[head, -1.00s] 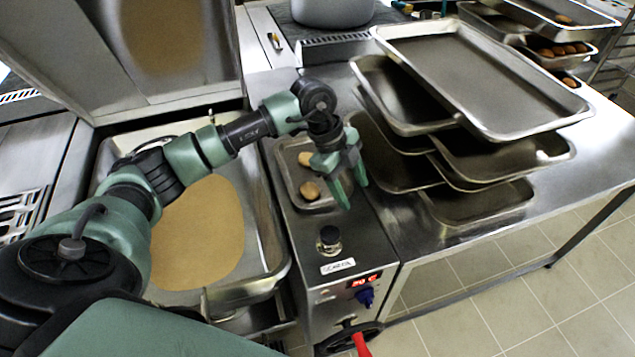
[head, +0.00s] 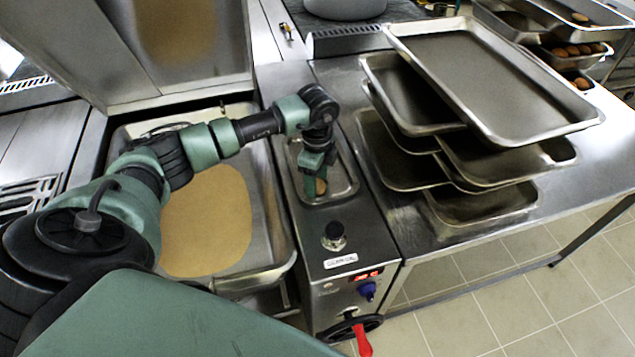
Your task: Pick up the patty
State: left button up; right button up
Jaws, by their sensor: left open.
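A small metal tray (head: 345,192) is set in the top of the steel cooking unit. One brown patty (head: 320,187) shows in it, partly covered by my left gripper. My left gripper (head: 314,188) points down over the tray, its green fingers on the near side of the patty and overlapping it. The fingers are open; whether they touch the patty cannot be told. A second patty is hidden behind the gripper. My right gripper is not in view.
A wide pan with tan liquid (head: 208,225) lies left of the tray, under a raised lid (head: 185,50). Stacked metal trays (head: 490,85) stand on the counter to the right. A black knob (head: 334,236) sits in front of the small tray.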

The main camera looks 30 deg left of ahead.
pick_arm(q)
jog(key=c, duration=1)
jog(key=shift+c, duration=0.7)
